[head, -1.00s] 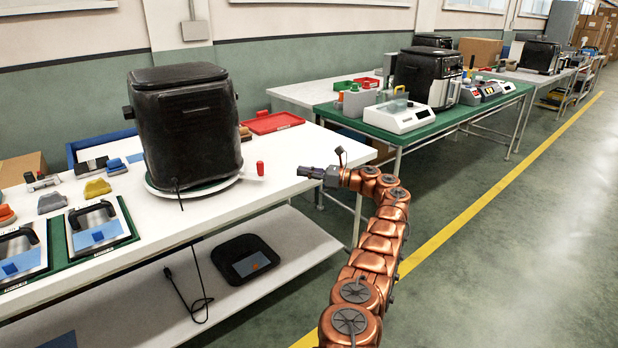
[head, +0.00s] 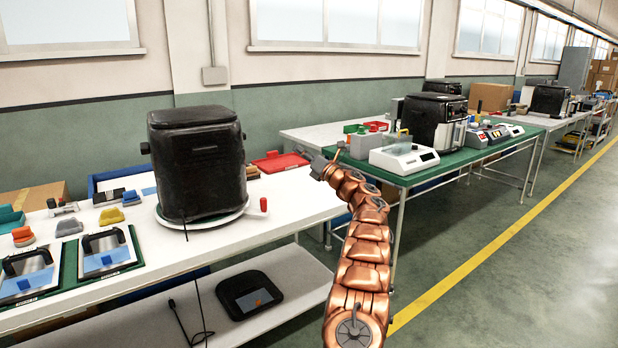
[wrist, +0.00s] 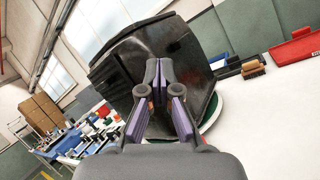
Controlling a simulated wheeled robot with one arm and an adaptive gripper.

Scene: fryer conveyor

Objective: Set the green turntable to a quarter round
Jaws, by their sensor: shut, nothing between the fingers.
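The turntable (head: 240,214) is a round plate with a white rim and a green top, on the white bench under a large black fryer (head: 196,165). A short white tab with an upright red knob (head: 263,204) sticks out at its right side. My gripper (head: 318,165) is to the right of the knob, apart from it, near the bench's right end. In the wrist view my gripper (wrist: 159,72) is shut and empty, pointing at the fryer (wrist: 125,75). Part of the turntable's rim (wrist: 214,113) shows right of the fingers; the rest is hidden.
A red tray (head: 280,162) lies behind the turntable, with a brown brush (wrist: 253,68) beside it. Fixtures with black handles (head: 105,252) stand on the left. A green-topped table (head: 440,165) with devices is at the right. The bench top right of the knob is clear.

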